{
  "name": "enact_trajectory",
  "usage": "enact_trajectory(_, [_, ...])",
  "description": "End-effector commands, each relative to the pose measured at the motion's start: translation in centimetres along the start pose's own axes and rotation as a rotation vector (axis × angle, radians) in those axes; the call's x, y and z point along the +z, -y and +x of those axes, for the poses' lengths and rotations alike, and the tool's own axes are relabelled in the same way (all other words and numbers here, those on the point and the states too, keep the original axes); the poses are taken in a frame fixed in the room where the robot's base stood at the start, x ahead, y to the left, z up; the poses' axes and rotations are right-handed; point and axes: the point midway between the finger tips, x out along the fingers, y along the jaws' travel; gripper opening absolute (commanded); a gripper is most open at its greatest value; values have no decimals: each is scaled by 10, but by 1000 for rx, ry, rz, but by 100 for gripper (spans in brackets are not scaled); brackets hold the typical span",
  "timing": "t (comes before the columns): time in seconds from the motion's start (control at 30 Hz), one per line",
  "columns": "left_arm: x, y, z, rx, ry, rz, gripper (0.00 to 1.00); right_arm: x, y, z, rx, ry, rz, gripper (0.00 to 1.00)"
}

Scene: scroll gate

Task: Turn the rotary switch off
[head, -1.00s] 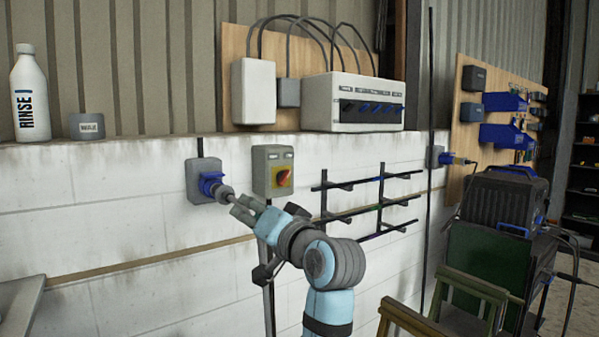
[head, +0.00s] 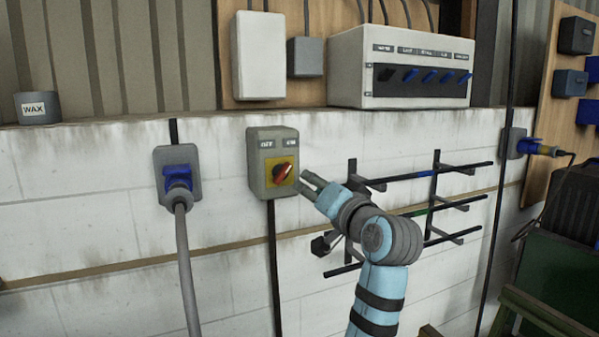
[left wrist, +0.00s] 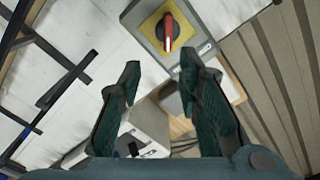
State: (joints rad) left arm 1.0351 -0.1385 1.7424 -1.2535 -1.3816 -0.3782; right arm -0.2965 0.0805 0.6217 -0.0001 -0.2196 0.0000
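The rotary switch (head: 272,162) is a grey box on the white wall with "OFF" and "ON" labels. Its red knob (head: 283,172) sits on a yellow plate and slants toward the upper right, on the ON label's side. My left gripper (head: 302,181) is just right of the switch, close to the knob. In the left wrist view its fingers (left wrist: 161,64) are spread and empty, with the red knob (left wrist: 168,31) beyond the tips, apart from them. My right gripper is not in view.
Left of the switch, a blue plug (head: 178,177) sits in a wall socket, with a grey cable (head: 186,260) hanging down. A black rack (head: 436,200) is on the wall to the right. A control box (head: 400,65) stands on the ledge above. A wax tin (head: 38,107) is at far left.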

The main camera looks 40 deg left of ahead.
Motion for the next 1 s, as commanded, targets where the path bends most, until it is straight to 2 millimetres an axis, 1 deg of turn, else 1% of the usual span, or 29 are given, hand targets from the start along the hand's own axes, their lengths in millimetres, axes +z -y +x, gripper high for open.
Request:
enact_trajectory(0.03, [-3, 3, 13, -5, 2, 4, 31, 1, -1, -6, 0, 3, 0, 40])
enact_trajectory(0.2, [-4, 0, 66, -4, 5, 7, 31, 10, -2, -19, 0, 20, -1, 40])
enact_trajectory(0.3, [-3, -1, 92, -1, 5, 7, 31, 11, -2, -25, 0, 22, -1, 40])
enact_trajectory(0.4, [-3, -2, 110, -2, 4, 6, 31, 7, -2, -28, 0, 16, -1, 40])
enact_trajectory(0.5, [-2, -2, 119, -1, 4, 3, 31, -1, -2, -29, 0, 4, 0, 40])
enact_trajectory(0.57, [-2, -2, 122, -1, 4, 3, 31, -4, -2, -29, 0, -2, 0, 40])
enact_trajectory(0.77, [-1, -3, 123, 0, 3, 2, 31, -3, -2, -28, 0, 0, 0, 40])
enact_trajectory(0.8, [-1, -3, 123, 0, 3, 2, 30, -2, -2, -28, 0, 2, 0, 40])
enact_trajectory(0.87, [-1, -3, 123, 0, 3, 2, 20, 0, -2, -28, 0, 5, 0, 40])
enact_trajectory(0.9, [-1, -3, 122, 0, 3, 2, 14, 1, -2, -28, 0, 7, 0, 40])
enact_trajectory(1.0, [-1, -3, 122, 0, 3, 3, 0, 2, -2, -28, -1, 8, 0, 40])
